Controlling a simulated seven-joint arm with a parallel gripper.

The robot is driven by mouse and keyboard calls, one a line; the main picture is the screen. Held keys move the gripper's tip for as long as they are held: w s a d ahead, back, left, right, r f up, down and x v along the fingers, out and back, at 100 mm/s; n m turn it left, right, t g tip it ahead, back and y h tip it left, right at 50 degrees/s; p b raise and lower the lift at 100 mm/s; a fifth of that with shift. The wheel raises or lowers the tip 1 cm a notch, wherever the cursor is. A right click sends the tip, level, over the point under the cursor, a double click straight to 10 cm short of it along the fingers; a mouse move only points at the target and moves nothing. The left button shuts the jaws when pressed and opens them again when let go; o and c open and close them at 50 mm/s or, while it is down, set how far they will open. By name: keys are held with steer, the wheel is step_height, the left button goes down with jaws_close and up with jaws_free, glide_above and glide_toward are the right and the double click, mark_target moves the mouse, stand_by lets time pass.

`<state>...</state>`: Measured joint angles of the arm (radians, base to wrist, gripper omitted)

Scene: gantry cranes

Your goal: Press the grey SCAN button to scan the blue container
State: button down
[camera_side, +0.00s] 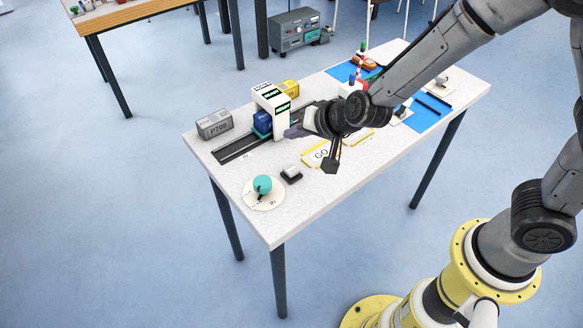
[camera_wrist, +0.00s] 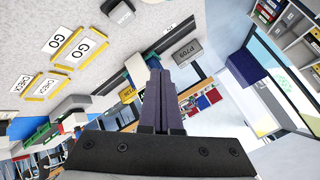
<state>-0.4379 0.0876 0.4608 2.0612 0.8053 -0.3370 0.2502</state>
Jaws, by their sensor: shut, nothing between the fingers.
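A small button with a light grey top on a dark base (camera_side: 291,173) sits near the front edge of the white table; no SCAN lettering is readable on it. A similar dark-based button (camera_wrist: 118,11) shows at the top of the wrist view. The blue container (camera_side: 262,122) stands under the white gantry frame (camera_side: 272,97), partly hidden by it. My gripper (camera_side: 288,132) is shut and empty, its fingers pointing left close beside the gantry; I cannot tell if they touch. The shut fingers (camera_wrist: 160,72) also show in the wrist view.
A grey P709 container (camera_side: 214,124) stands left of the gantry and a yellow one (camera_side: 289,88) behind it. A round plate (camera_side: 264,193) with a teal knob lies at the front left. Yellow-edged GO cards (camera_side: 320,153) lie below my gripper. The table's front corner is clear.

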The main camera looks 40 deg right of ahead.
mark_target(294, 172)
steer(key=shift+f, duration=4.35)
steer(key=shift+f, duration=0.1)
steer(key=shift+f, duration=0.3)
steer(key=shift+f, duration=0.55)
steer(key=shift+r, duration=1)
steer(key=shift+r, duration=2.5)
